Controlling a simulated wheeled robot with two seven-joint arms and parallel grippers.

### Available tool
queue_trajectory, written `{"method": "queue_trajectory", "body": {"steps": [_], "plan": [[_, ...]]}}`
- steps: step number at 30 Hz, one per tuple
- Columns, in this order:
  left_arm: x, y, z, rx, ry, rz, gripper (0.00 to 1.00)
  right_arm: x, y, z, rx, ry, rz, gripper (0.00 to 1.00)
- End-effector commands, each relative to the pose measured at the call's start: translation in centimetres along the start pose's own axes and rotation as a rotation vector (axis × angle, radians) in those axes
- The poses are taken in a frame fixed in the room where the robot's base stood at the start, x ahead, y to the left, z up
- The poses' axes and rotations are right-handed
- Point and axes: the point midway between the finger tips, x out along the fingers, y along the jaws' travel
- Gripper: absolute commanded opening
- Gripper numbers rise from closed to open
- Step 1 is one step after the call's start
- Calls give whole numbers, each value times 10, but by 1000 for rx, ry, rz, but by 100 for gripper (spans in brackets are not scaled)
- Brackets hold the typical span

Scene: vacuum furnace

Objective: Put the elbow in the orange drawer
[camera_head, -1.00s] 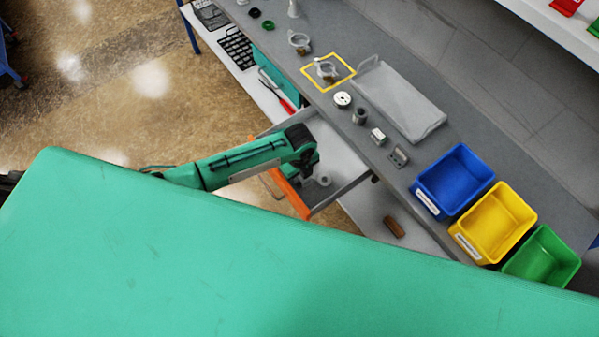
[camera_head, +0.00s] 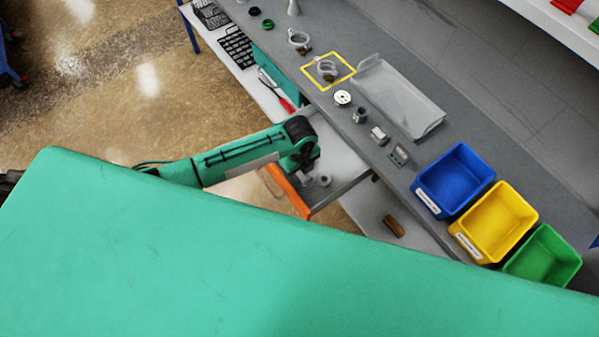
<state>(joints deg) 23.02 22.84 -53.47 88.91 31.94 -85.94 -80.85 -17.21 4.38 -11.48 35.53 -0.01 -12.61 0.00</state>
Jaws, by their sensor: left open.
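The orange drawer (camera_head: 291,193) is pulled out from under the grey workbench, with its orange front facing the lower left. A small grey round-ended piece (camera_head: 323,181) lies inside on the drawer floor. It looks like the elbow, but it is too small to be certain. My left gripper (camera_head: 305,180) is over the drawer, just left of this piece, and is open. The green arm and dark wrist hide part of the drawer, and the fingertips are hard to make out. My right gripper is not in view.
The bench holds a yellow square outline (camera_head: 328,71) with a fitting in it, a grey tray (camera_head: 405,100) and several small metal parts. Blue (camera_head: 455,181), yellow (camera_head: 495,222) and green (camera_head: 543,257) bins stand at the right. A brown block (camera_head: 394,226) lies on the lower shelf.

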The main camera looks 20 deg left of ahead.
Motion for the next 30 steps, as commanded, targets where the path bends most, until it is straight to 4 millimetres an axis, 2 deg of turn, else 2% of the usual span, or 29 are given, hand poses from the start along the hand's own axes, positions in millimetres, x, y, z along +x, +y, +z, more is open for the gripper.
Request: {"method": "queue_trajectory", "body": {"steps": [6, 13, 18, 30], "plan": [[-47, -1, 1, 1, -3, -4, 49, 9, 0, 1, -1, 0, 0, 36], [-84, -1, 1, 0, -2, -2, 49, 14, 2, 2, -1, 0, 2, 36], [-94, 0, 0, -1, -2, 0, 49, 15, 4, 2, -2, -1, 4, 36], [-94, 0, 0, -1, -1, 0, 49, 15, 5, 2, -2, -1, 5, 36]]}}
